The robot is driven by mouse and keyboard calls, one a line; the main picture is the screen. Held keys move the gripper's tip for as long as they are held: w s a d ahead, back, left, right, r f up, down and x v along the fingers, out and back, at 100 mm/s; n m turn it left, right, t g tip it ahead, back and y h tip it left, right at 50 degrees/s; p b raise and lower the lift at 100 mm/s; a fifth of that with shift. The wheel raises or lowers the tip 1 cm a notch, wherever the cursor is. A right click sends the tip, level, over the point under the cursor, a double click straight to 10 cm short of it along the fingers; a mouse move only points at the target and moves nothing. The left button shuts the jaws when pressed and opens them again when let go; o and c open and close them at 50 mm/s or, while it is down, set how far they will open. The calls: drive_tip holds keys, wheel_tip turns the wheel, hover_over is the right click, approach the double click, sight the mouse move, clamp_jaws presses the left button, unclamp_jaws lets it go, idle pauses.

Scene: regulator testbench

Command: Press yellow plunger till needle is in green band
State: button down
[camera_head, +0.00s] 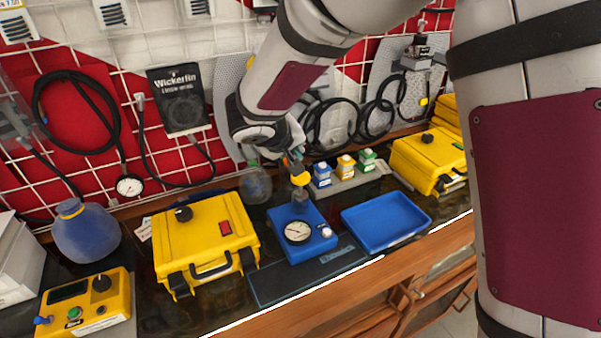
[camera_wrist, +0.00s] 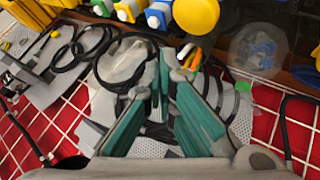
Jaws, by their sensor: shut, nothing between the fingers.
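The blue regulator box (camera_head: 312,246) stands on the dark bench with a round white-faced gauge (camera_head: 297,231) on its front. The needle and green band are too small to read. The yellow plunger (camera_head: 300,175) tops the post on the box; a large yellow round part, seemingly the plunger, also shows at the top edge of the wrist view (camera_wrist: 196,14). My gripper (camera_wrist: 171,76) is shut with nothing between its green fingers. In the head view it is mostly hidden by my wrist, just behind and above the plunger. I cannot tell whether it touches it.
A yellow case (camera_head: 205,240) stands left of the regulator, and an empty blue tray (camera_head: 385,222) lies right. Small blue, yellow and green-capped bottles (camera_head: 345,166) stand behind. A clear round vessel (camera_head: 255,184) is close at left. Black hoses hang on the back grid.

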drive_tip(key=shift+r+p, duration=0.35)
drive_tip(key=shift+r, duration=0.8)
drive_tip(key=shift+s, duration=0.1)
idle(1.3)
